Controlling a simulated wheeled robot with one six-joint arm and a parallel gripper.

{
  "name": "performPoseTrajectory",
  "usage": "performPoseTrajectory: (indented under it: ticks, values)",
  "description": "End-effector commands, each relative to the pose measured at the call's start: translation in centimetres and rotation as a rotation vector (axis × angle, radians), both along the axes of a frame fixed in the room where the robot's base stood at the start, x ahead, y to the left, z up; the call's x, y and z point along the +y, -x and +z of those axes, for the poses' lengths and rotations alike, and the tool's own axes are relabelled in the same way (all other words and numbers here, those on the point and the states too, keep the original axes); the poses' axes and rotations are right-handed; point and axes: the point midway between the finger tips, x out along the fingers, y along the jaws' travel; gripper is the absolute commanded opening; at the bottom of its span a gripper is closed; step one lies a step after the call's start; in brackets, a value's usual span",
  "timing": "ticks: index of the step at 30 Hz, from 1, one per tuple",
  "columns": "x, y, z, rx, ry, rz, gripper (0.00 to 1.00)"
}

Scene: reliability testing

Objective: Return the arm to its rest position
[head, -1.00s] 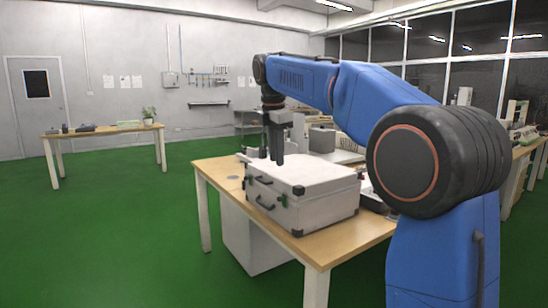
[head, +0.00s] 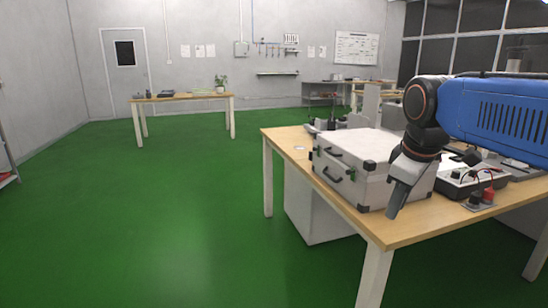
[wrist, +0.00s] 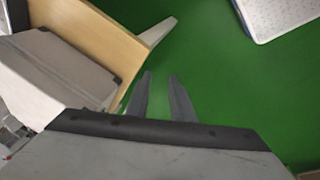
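My blue arm (head: 510,112) comes in from the right edge of the head view. My gripper (head: 396,212) hangs from its dark wrist, pointing down in front of the right end of the silver case. In the wrist view my gripper (wrist: 160,76) shows two grey fingers apart, with only green floor between the tips. It is open and empty. The case (head: 368,152) lies closed on the wooden table (head: 400,238); its grey lid also shows in the wrist view (wrist: 55,72), left of the fingers.
A black-and-white device (head: 462,178) with red parts stands right of the case. A far table (head: 185,98) holds a plant (head: 221,84) and small items. The green floor (head: 180,220) at left is clear. A pale panel (wrist: 280,14) shows in the wrist view's top right.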

Motion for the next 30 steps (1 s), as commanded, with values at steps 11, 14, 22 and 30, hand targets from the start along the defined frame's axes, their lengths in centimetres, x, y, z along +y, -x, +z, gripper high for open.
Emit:
performPoseTrajectory:
  ticks: [11,14,22,30]
  values:
    - [-1.0,10.8,-10.2,-0.071,-0.186,-0.447,0.21]
    - [-1.1,13.0,-12.9,-0.085,-0.231,-0.549,0.21]
    - [-1.2,15.9,-16.8,-0.104,-0.298,-0.697,0.21]
    - [-1.2,16.0,-16.9,-0.105,-0.301,-0.703,0.21]
